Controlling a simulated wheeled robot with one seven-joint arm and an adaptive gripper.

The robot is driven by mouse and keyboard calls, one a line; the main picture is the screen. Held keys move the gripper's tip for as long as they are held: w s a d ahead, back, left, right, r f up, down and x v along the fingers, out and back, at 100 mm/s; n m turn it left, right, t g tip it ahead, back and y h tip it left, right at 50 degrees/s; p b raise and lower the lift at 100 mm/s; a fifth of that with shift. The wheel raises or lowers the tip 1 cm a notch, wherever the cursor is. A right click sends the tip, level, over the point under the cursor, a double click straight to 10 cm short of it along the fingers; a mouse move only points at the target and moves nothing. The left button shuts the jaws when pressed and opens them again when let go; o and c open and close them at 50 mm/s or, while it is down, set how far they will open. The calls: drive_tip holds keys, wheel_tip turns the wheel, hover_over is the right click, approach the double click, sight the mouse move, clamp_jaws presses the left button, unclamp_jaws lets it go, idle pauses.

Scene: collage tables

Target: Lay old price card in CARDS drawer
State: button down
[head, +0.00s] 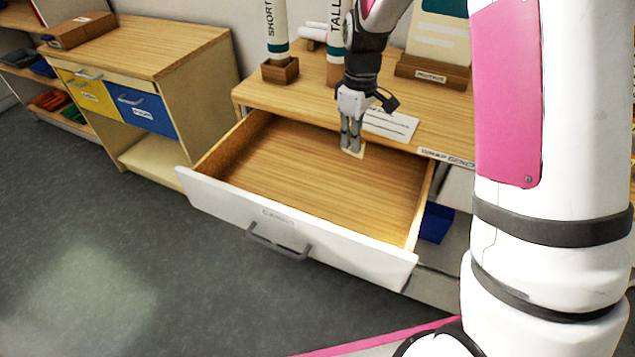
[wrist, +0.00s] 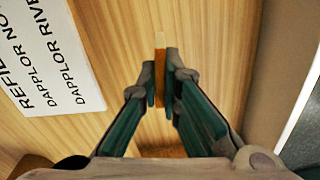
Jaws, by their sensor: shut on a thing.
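In the wrist view the card (wrist: 160,75) is seen nearly edge-on, as a thin orange-brown strip with a pale tip between the fingertips (wrist: 162,88). Any writing on it is hidden. The CARDS drawer (head: 270,215) is pulled well open below the bench, with a white front, a dark handle and a bare wooden inside. In the head view the held card overlaps the drawer's back end by the bench's front edge. The wrist view shows wood beneath the card.
A printed white sheet (head: 390,125) lies on the wooden bench top (head: 310,100) beside my gripper. Two tall tubes, labelled SHORT (head: 274,30) and TALL (head: 335,35), stand behind. A low cabinet with yellow and blue drawers (head: 143,110) stands left. Floor before the drawer is clear.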

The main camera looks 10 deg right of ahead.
drive_tip(key=f+b, duration=0.1)
drive_tip(key=f, duration=0.3)
drive_tip(key=f+n+b, duration=0.1)
drive_tip(key=f, duration=0.3)
drive_tip(key=w+f+n+b, duration=0.1)
drive_tip(key=f, duration=0.3)
drive_tip(key=shift+d+f, duration=0.15)
drive_tip(key=shift+f, duration=0.2)
drive_tip(key=shift+f, duration=0.1)
drive_tip(key=c, duration=1.8)
unclamp_jaws()
